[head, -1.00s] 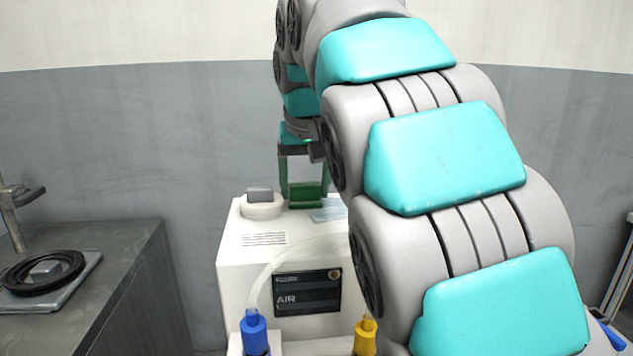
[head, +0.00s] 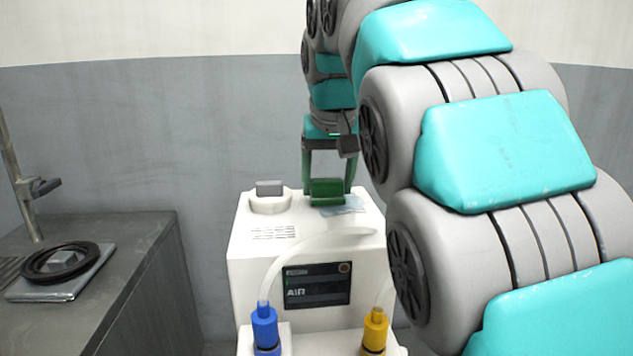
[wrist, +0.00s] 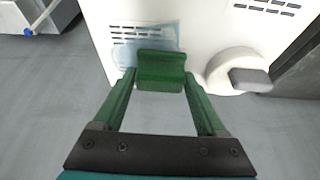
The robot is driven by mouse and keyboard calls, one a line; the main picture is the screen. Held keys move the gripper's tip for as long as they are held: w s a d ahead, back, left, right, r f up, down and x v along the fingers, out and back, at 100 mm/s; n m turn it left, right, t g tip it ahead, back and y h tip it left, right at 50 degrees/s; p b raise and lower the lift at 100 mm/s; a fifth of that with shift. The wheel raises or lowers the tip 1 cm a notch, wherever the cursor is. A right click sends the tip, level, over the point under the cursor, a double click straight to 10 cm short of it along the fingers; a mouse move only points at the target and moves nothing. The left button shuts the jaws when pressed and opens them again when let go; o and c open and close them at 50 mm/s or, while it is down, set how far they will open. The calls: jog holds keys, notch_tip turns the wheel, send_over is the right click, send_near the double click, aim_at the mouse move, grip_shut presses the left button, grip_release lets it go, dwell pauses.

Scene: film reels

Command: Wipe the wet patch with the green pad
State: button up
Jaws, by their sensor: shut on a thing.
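The green pad (head: 327,191) is a small dark green block between the fingers of my gripper (head: 328,180). My gripper is shut on it, and its two green fingers also show in the wrist view (wrist: 160,82). The wet patch (head: 343,206) is a pale blue, see-through film on top of the white machine (head: 252,222). In the wrist view the wet patch (wrist: 146,36) spreads above and left of the pad, and the pad overlaps its lower edge. Whether the pad touches the surface, I cannot tell.
A white round knob with a grey block (head: 270,198) stands on the machine, left of the pad. Hoses with blue (head: 265,328) and yellow (head: 375,330) fittings are in front. A dark bench (head: 140,260) with a black ring (head: 62,263) is at left.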

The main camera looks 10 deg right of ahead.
aim_at(313, 202)
jog(key=shift+d+f, duration=0.15)
jog(key=shift+d, duration=1.75)
jog(key=shift+d+f, duration=0.15)
jog(key=shift+d, duration=1.7)
jog(key=shift+s, duration=0.7)
jog(key=shift+a, duration=1.75)
jog(key=shift+a+r+p, duration=0.15)
jog(key=shift+a+p, duration=0.1)
jog(key=shift+a, duration=1.35)
jog(key=shift+a+r+p, duration=0.1)
jog(key=shift+a+p, duration=0.15)
jog(key=shift+a, duration=1.35)
jog(key=shift+s+a+f+b, duration=0.1)
jog(key=shift+s+f+b, duration=0.15)
jog(key=shift+s, duration=0.55)
jog(key=shift+d, duration=5.05)
jog(key=shift+r, duration=0.2)
jog(key=shift+w+r, duration=0.15)
jog(key=shift+r, duration=2.75)
